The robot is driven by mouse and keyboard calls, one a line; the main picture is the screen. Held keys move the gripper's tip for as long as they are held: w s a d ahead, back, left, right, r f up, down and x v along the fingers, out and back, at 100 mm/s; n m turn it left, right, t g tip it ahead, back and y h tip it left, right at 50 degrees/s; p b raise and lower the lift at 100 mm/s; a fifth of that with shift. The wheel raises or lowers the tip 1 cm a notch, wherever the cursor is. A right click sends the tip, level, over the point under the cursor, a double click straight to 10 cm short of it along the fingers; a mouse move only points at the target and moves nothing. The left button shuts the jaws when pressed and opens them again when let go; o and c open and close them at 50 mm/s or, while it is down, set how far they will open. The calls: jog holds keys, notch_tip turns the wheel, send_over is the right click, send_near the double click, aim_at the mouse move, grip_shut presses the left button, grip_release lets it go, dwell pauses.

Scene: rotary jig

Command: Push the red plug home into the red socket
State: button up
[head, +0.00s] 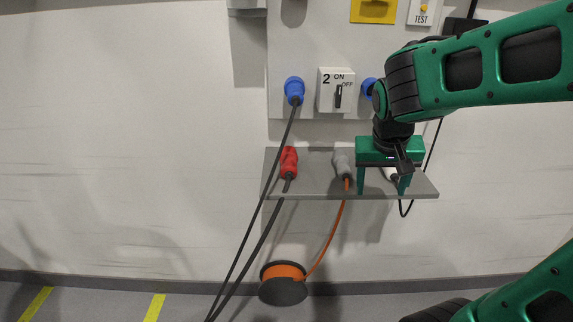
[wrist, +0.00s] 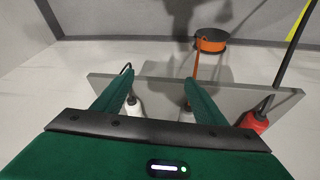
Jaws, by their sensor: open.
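The red plug (head: 289,161) lies on the grey shelf, at its left side in the head view, with a dark cable hanging over the front edge. It also shows in the wrist view (wrist: 253,121), at the right, outside my fingers. My gripper (head: 382,190) is open over the right part of the shelf, apart from the red plug. In the wrist view its fingers (wrist: 158,80) are spread with nothing clearly held between them. A white plug (head: 390,174) is partly hidden behind the gripper. I cannot make out a red socket in either view.
The grey shelf (head: 315,183) also holds a grey plug (head: 342,163) with an orange cable. Above are a switch box (head: 337,90), a blue plug (head: 294,90) and a yellow box (head: 373,10). Cables hang below, near an orange reel (head: 283,283). The left wall is clear.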

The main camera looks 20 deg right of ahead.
jog(key=w+a+t, duration=0.1)
jog(key=w+a, duration=0.2)
jog(key=w+a+r+t, duration=0.1)
jog(key=w+a, duration=0.2)
jog(key=w, duration=0.1)
jog(key=w+a+r+n, duration=0.1)
jog(key=w+a, duration=0.2)
jog(key=w, duration=0.1)
jog(key=shift+r+t, duration=0.1)
jog(key=shift+t, duration=0.3)
jog(key=t, duration=0.2)
send_near(289, 159)
jog(key=f, duration=0.1)
jog(key=shift+n, duration=0.4)
jog(key=x, duration=0.5)
jog(key=shift+w+r, duration=0.1)
jog(key=shift+w, duration=0.35)
jog(key=shift+x, duration=3.1)
jog(key=shift+s, duration=0.1)
jog(key=shift+c, duration=0.5)
jog(key=c, duration=1.2)
